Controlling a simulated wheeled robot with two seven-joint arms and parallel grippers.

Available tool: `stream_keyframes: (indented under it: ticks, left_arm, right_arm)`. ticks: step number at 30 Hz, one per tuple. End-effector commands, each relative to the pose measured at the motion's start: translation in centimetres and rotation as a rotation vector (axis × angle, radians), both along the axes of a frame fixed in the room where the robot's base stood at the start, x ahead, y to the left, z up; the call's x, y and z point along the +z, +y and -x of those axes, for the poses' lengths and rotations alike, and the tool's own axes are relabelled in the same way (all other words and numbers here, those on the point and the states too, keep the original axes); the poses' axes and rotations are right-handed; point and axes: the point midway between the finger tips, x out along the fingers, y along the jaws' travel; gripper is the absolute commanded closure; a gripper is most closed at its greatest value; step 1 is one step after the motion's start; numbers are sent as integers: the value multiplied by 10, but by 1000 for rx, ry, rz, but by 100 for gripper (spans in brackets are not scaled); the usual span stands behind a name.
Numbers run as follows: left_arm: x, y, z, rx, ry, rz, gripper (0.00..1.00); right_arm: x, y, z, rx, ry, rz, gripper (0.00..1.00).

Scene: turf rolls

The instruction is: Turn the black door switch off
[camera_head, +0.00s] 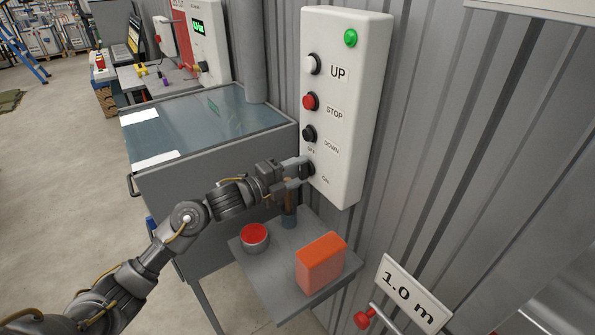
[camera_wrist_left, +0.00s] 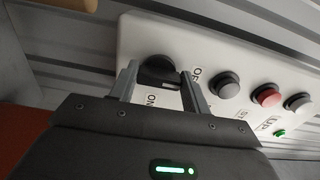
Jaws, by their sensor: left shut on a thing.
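The black door switch (camera_head: 306,169) is a rotary knob at the bottom of the white control panel (camera_head: 349,110), between the OFF and ON labels. In the left wrist view the black knob (camera_wrist_left: 158,70) sits between my fingers, near the OFF and ON lettering. My left gripper (camera_head: 303,173) is shut on the knob, with one finger on each side; it also shows in the left wrist view (camera_wrist_left: 160,86). The knob's exact pointing direction is hard to tell, as the fingers partly cover it. My right gripper is not in view.
Above the switch are the black DOWN (camera_head: 309,134), red STOP (camera_head: 310,101) and white UP (camera_head: 312,64) buttons and a green lamp (camera_head: 350,38). Below, a small grey shelf (camera_head: 277,283) holds a red-topped can (camera_head: 255,237) and an orange box (camera_head: 321,264). A grey cabinet (camera_head: 215,185) stands left.

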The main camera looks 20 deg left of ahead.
Motion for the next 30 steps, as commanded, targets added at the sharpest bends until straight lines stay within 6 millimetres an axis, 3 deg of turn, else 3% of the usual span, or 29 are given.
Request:
stream_keyframes:
  ticks: [8, 9, 13, 23, 30]
  left_arm:
    - [1, 1, -1, 3, 0, 4, 76]
    - [1, 1, -1, 3, 0, 4, 49]
    - [1, 1, -1, 2, 0, 3, 32]
    - [-1, 2, 2, 1, 0, 0, 31]
    - [-4, 25, 29, 2, 0, -4, 31]
  right_arm:
    - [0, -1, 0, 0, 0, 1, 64]
    - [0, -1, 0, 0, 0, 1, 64]
    - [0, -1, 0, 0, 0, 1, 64]
    - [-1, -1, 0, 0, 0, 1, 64]
    - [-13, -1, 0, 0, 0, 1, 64]
